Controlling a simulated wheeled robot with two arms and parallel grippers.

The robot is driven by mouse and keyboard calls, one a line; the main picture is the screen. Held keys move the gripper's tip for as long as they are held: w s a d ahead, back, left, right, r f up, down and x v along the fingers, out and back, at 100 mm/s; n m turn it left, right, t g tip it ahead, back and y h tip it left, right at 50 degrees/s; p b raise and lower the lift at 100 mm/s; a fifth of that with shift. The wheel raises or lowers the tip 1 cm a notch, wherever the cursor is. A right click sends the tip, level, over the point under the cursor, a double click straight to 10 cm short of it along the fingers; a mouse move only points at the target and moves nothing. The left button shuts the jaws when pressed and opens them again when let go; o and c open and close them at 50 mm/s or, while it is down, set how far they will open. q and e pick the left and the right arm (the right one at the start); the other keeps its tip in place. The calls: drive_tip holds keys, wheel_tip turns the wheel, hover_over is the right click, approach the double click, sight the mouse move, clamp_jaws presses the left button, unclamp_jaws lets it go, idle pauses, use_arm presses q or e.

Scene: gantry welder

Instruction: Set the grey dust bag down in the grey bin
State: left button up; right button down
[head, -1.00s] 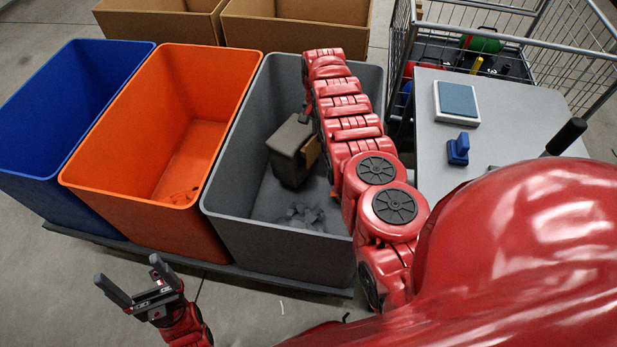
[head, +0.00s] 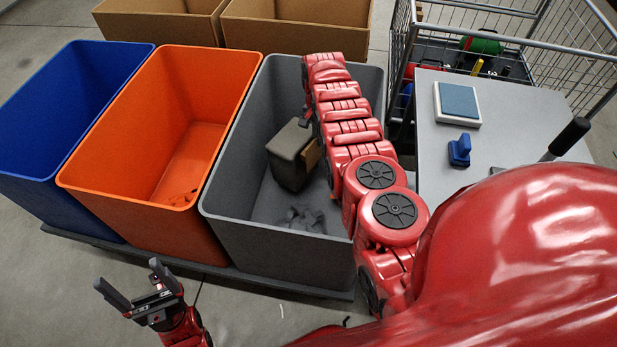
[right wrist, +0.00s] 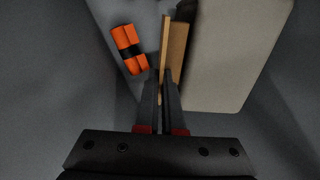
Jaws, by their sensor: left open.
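The grey dust bag (head: 289,157) is a boxy grey block with a tan card plate (head: 312,155) on its right side. It is inside the grey bin (head: 270,222), upright and slightly tilted; I cannot tell whether it touches the floor. In the right wrist view the bag (right wrist: 232,50) is at the upper right. My right gripper (right wrist: 163,76) is shut on the bag's tan plate; in the head view my arm mostly hides this gripper. My left gripper (head: 134,282) is open and empty, low in front of the bins.
An orange bin (head: 140,222) and a blue bin (head: 40,190) stand left of the grey one. Grey scraps (head: 303,217) and an orange roll with a dark band (right wrist: 130,48) lie in the grey bin. A grey table (head: 480,135) and wire cart (head: 560,40) stand right.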

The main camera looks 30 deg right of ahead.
sight(318, 149)
drive_tip(key=shift+f+b, duration=2.2)
drive_tip(key=shift+b, duration=0.05)
idle(0.9)
idle(0.4)
drive_tip(key=c, duration=1)
unclamp_jaws()
drive_tip(key=shift+o, duration=0.2)
wheel_tip(318, 149, up, 7)
drive_tip(key=p, duration=0.4)
drive_tip(key=shift+w+a, duration=0.1)
drive_tip(key=shift+a, duration=0.05)
wheel_tip(318, 149, up, 10)
drive_tip(key=shift+r+p, duration=0.2)
drive_tip(key=shift+p, duration=0.2)
